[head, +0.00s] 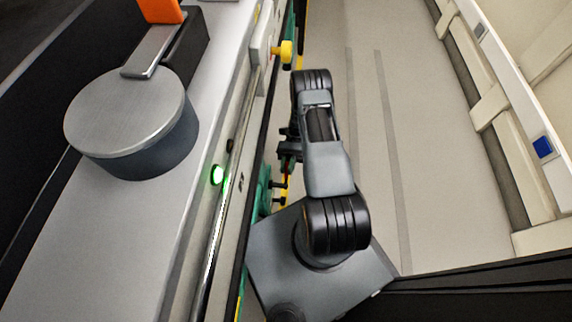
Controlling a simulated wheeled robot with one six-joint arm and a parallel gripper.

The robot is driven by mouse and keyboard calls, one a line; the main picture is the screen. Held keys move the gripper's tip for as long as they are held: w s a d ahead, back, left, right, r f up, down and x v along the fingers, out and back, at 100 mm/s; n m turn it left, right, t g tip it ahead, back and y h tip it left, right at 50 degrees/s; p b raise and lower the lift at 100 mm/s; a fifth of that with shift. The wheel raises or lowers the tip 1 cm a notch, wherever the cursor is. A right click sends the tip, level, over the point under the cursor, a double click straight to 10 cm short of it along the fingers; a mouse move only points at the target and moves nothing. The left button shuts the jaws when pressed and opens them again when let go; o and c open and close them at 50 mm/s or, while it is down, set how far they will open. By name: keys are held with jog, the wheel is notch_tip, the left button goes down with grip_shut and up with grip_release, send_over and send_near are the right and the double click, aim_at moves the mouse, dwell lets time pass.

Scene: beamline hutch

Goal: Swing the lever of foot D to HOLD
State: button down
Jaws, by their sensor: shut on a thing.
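My gripper (287,150) is a small dark shape partly hidden beside my arm, low at the bench's right side. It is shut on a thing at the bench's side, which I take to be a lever. The held part is too small and covered to make out. Green foot parts (264,188) with yellow and black pieces (284,186) show just below it in the picture. No letter or HOLD mark can be read, so I cannot tell which foot this is or where its lever stands.
The grey bench (60,255) carries a round metal-topped drum (125,110) and an orange block (160,10). A yellow knob (286,52) and a lit green button (216,174) stick out from the bench side. Clear floor (420,180) lies right, up to a pale wall (505,120).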

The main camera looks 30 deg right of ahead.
jog(key=shift+a, duration=0.1)
dwell(0.3)
jog(key=c, duration=1.2)
grip_release()
jog(key=shift+o, duration=0.5)
